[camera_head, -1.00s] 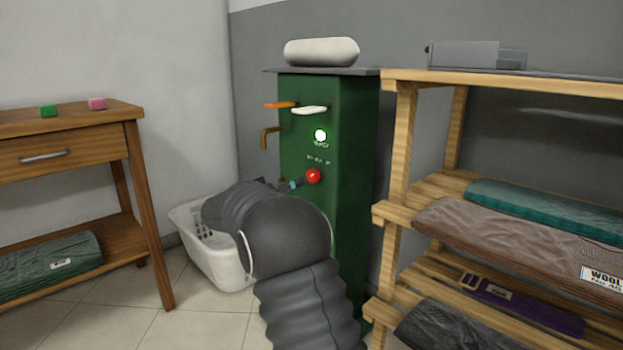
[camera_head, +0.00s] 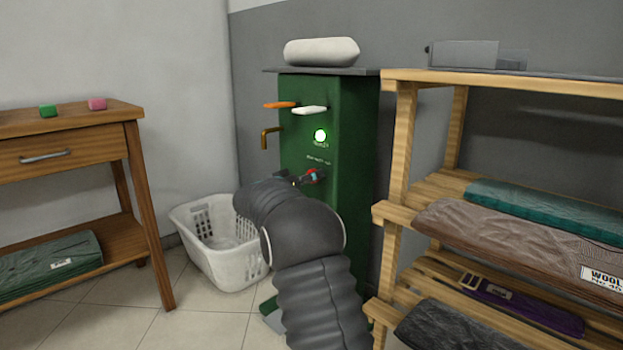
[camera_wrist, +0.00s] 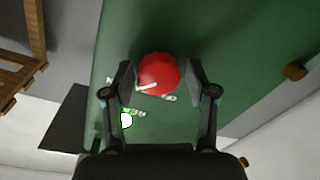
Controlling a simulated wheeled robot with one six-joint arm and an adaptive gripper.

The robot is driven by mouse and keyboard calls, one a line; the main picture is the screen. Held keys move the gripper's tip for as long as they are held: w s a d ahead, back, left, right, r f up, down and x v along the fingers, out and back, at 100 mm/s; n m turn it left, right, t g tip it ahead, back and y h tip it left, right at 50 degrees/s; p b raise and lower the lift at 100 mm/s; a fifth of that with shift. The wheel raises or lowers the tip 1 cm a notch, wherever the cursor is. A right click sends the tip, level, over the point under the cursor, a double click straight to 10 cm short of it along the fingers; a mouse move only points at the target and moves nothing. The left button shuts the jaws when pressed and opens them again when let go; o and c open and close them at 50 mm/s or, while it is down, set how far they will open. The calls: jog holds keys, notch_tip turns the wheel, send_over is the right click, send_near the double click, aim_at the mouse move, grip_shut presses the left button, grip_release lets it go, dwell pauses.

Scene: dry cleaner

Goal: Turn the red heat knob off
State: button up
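The red heat knob (camera_head: 312,176) is on the front of the green cabinet (camera_head: 357,150), below a lit round white lamp (camera_head: 320,135). In the wrist view the red knob (camera_wrist: 159,74) has a pale pointer mark and lies between my gripper's fingers. My gripper (camera_wrist: 168,82) is open around it; the left finger is close to the knob, and a clear gap shows on the right. In the head view my gripper (camera_head: 308,177) is at the knob and partly covers it. Small pale lettering beside the knob is too small to read.
An orange lever (camera_head: 280,105), a white lever (camera_head: 310,110) and a brass spout (camera_head: 268,138) stick out above the knob. A white basket (camera_head: 222,270) stands on the floor at left. A wooden shelf (camera_head: 395,190) is close on the right, a wooden table (camera_head: 130,115) at far left.

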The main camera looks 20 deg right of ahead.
jog(key=c, duration=0.7)
jog(key=shift+n, duration=0.4)
jog(key=n+g+p, duration=0.1)
jog(key=n+p, duration=0.5)
jog(key=n, duration=1)
jog(key=shift+a, duration=0.15)
jog(key=shift+n, duration=0.4)
